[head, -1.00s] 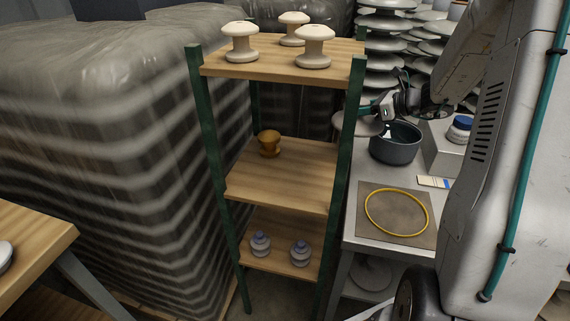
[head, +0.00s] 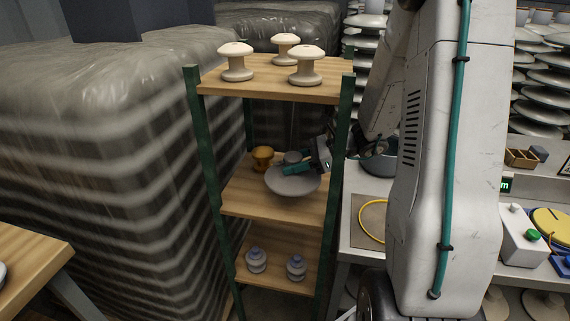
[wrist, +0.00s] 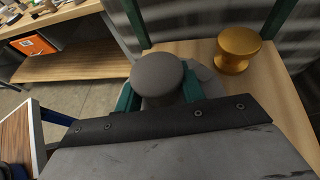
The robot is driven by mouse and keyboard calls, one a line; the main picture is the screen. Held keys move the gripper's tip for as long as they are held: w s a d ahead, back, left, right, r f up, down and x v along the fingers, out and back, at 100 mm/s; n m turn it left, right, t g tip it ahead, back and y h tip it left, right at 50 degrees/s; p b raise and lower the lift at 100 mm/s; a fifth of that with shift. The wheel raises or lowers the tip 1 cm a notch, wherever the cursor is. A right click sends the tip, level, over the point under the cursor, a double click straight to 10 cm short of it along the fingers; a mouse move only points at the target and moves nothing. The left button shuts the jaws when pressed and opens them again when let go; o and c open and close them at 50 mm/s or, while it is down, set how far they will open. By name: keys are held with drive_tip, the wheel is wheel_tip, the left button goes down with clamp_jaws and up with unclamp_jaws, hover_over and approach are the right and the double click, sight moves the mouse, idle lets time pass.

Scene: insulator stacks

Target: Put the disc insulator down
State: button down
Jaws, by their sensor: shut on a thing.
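The disc insulator (head: 293,183) is a pale grey disc with a darker grey cap on top. In the head view it is at the middle shelf (head: 240,199), right of a small orange-brown insulator (head: 262,158). My gripper (head: 297,167) is shut on its cap, reaching in from the right. In the wrist view the grey cap (wrist: 160,76) sits between my gripper's green fingers (wrist: 158,95), and part of the pale disc shows behind it. The disc looks roughly level. I cannot tell whether its underside touches the shelf board.
The orange-brown insulator also shows in the wrist view (wrist: 237,48), close beside the disc. Several cream insulators (head: 306,66) stand on the top shelf, and two small grey-blue ones (head: 256,260) on the bottom shelf. Green posts (head: 338,150) frame the rack. The middle shelf's front left is bare.

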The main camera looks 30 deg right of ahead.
drive_tip(key=shift+f, duration=3.2)
drive_tip(key=c, duration=0.9)
unclamp_jaws()
drive_tip(key=shift+o, duration=0.2)
drive_tip(key=shift+d, duration=0.1)
drive_tip(key=v, duration=1.2)
